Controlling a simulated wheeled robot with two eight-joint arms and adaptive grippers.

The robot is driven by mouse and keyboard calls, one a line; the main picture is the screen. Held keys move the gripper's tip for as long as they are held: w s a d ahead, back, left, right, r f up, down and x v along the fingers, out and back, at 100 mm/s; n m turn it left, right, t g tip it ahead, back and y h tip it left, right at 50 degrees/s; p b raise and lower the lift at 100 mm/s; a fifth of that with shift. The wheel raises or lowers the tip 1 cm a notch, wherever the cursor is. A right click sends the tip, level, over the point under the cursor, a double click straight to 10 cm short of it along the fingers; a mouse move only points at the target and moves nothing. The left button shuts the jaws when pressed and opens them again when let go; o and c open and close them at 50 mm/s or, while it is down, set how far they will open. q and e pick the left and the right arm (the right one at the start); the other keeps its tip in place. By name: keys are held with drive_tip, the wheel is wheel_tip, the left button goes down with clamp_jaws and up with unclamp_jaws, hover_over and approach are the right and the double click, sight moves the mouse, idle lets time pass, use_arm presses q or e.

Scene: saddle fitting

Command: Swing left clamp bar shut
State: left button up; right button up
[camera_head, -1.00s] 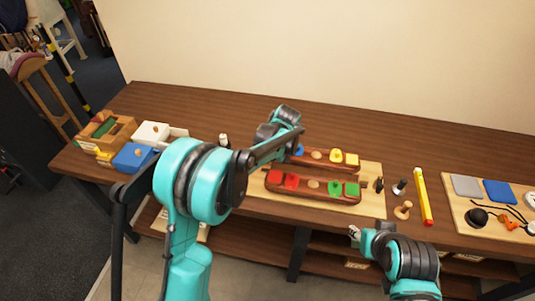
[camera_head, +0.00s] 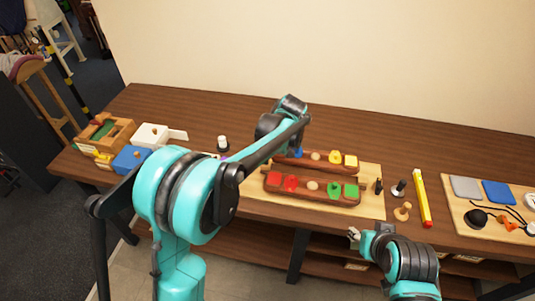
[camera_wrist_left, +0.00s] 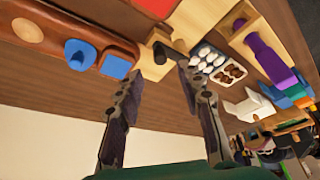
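The wooden fitting board (camera_head: 372,205) carries two brown saddle bars, the front one (camera_head: 318,197) with red and green pieces. In the left wrist view, a brown bar (camera_wrist_left: 62,37) with blue pieces lies at the upper left. Beside its end is a pale wooden block (camera_wrist_left: 152,62) with a dark handle (camera_wrist_left: 163,50), which I take for the left clamp. My left gripper (camera_wrist_left: 158,75) is open, its fingertips on either side of the handle area; contact cannot be told. In the head view my arm hides it. My right gripper (camera_head: 354,236) is low in front of the table, its fingers too small to read.
A dark upright peg (camera_head: 379,186) stands at the board's right end. Blue and white boxes (camera_head: 131,158) stand at the left. The table's back strip is clear.

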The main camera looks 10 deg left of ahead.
use_arm(q)
drive_tip(key=v, duration=0.6)
drive_tip(key=shift+r, duration=0.25)
drive_tip(key=s+a+r+m+t+h+b, duration=0.1)
drive_tip(key=s+a+m, duration=0.15)
drive_tip(key=s, duration=0.45)
drive_tip(key=s+a+r+m+h, duration=0.1)
drive_tip(key=s+a+r+m, duration=0.1)
drive_tip(key=s+a, duration=0.3)
drive_tip(key=s+f+m+t, duration=0.1)
drive_tip(key=s+f+m, duration=0.1)
drive_tip(key=s, duration=0.5)
drive_tip(key=s+a+f+m+t+h+b, duration=0.1)
drive_tip(key=s+f, duration=0.3)
drive_tip(key=s, duration=0.4)
drive_tip(key=shift+s+f+m+t, duration=0.25)
drive_tip(key=shift+f+m+t, duration=0.15)
drive_tip(key=shift+m, duration=0.25)
